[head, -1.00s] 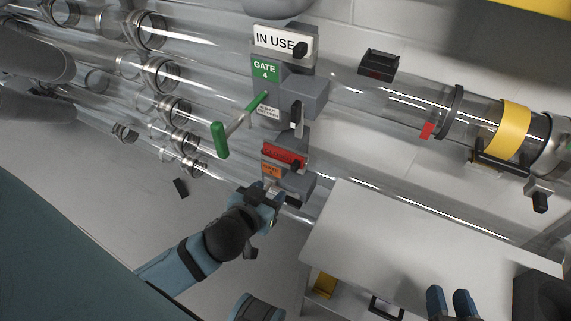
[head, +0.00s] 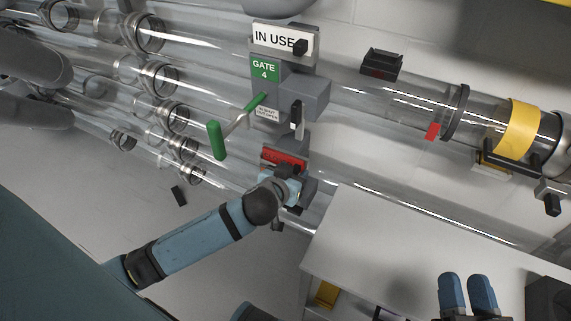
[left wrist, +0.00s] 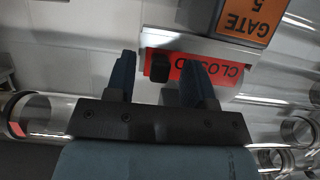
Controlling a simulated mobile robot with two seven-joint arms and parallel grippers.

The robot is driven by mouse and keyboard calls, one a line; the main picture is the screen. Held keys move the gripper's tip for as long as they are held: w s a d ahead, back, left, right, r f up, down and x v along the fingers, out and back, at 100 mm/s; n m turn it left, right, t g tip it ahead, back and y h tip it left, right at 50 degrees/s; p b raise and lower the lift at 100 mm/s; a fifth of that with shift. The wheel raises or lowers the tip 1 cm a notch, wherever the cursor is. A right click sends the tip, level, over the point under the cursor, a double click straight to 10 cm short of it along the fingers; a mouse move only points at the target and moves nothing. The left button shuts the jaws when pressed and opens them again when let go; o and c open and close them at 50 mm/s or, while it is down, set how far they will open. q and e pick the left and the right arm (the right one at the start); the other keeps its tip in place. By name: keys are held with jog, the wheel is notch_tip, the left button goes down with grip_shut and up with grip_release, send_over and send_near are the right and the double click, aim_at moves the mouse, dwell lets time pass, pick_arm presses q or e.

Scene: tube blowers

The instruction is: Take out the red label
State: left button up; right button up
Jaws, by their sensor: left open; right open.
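The red label (head: 284,157), marked CLOSED, sits in its holder on the gate post in the head view. It shows upside down in the left wrist view (left wrist: 207,76), with a black knob (left wrist: 160,68) on its face. My left gripper (left wrist: 158,75) is open in front of the label, with one finger on each side of the knob. I cannot tell whether the fingers touch it. In the head view my left gripper (head: 287,172) covers the lower part of the holder. My right gripper (head: 467,282) is open and empty over the table's front right part.
A white IN USE label (head: 273,41) and a green GATE 4 sign (head: 264,68) are above. A green-handled lever (head: 217,140) sticks out left. An orange GATE 5 sign (left wrist: 256,20) adjoins the red label. Clear tubes run behind. The white table (head: 400,245) is bare.

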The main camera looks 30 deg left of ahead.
pick_arm(q)
grip_shut()
jog(key=shift+r, duration=0.1)
